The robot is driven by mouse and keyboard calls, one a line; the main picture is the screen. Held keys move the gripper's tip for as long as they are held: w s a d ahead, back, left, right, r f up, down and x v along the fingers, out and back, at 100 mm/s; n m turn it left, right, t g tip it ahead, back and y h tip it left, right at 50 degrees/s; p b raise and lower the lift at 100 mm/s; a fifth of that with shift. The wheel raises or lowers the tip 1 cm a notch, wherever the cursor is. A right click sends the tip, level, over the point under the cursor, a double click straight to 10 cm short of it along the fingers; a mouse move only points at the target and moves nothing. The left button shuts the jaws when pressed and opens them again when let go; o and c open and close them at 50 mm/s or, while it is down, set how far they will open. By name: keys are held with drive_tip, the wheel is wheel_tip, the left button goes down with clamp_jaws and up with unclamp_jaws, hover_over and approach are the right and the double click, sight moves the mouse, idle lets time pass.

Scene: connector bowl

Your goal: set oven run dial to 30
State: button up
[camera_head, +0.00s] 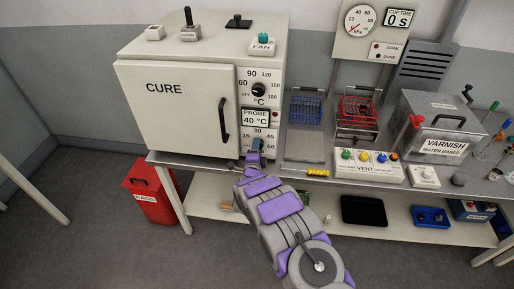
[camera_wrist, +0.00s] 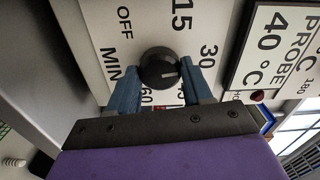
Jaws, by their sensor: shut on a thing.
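The oven (camera_head: 175,105) marked CURE stands on the bench with its door closed. Its run dial (camera_wrist: 158,68) is a small black knob on the white panel, ringed by OFF, 15, 30, 45, 60 and MIN. A pale mark on the knob lies on its right side, roughly towards 30 to 45; the exact reading is unclear. My gripper (camera_wrist: 158,84) has its two blue fingers on either side of the knob, shut on it. In the head view my gripper (camera_head: 256,146) reaches the lower oven panel and hides the dial.
A temperature dial (camera_head: 258,89) sits above the probe display (camera_head: 256,116) reading 40 °C. The black door handle (camera_head: 223,119) is just left of my gripper. A button box (camera_head: 366,168), wire baskets and a varnish tank (camera_head: 437,125) stand to the right.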

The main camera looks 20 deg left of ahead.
drive_tip(key=shift+s+f, duration=0.15)
drive_tip(key=shift+f, duration=0.4)
drive_tip(key=o, duration=0.8)
drive_tip(key=shift+o, duration=1.2)
drive_tip(key=shift+r, duration=0.3)
drive_tip(key=p+v, duration=0.2)
drive_tip(key=v, duration=1.5)
drive_tip(key=shift+s+a, duration=0.1)
